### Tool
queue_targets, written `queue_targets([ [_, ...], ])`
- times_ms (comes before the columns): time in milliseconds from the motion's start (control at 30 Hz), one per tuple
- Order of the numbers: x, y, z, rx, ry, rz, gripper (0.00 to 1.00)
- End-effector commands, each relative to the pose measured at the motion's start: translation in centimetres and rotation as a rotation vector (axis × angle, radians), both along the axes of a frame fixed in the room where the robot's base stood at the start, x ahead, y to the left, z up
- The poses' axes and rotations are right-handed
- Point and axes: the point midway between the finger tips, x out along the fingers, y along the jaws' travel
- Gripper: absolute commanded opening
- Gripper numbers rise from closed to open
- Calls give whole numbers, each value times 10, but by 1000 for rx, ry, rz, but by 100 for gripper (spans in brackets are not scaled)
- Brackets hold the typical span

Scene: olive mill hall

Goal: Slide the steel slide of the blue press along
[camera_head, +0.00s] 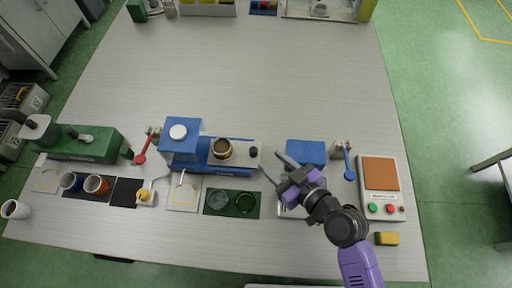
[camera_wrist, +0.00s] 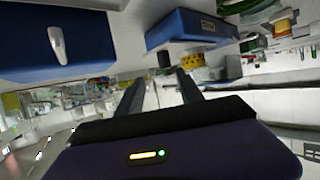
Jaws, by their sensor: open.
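The blue press (camera_head: 182,145) stands in the middle of the long table. Its steel slide (camera_head: 240,147) extends to the right and carries a dark knob (camera_head: 253,152) near its right end. A brown-filled round cup with a yellowish band (camera_head: 222,149) sits on the press beside the slide. My gripper (camera_head: 270,161) is open, its fingertips just to the right of the knob and apart from it. In the wrist view the dark knob (camera_wrist: 165,59) shows beyond the open fingers (camera_wrist: 160,76), with nothing between them.
A second blue box (camera_head: 305,151) stands just above my gripper. A dark mat with two glass dishes (camera_head: 231,203) lies below the press. A brown-topped control box (camera_head: 380,180) and yellow block (camera_head: 387,239) are at right.

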Motion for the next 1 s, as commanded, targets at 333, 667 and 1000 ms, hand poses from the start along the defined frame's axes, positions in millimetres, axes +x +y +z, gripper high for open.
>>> queue_targets([
  [333, 22, 31, -10, 2, 1, 47, 44],
  [667, 50, 55, -28, -1, 2, 44, 44],
  [1000, 54, 59, -31, -1, 0, 43, 44],
])
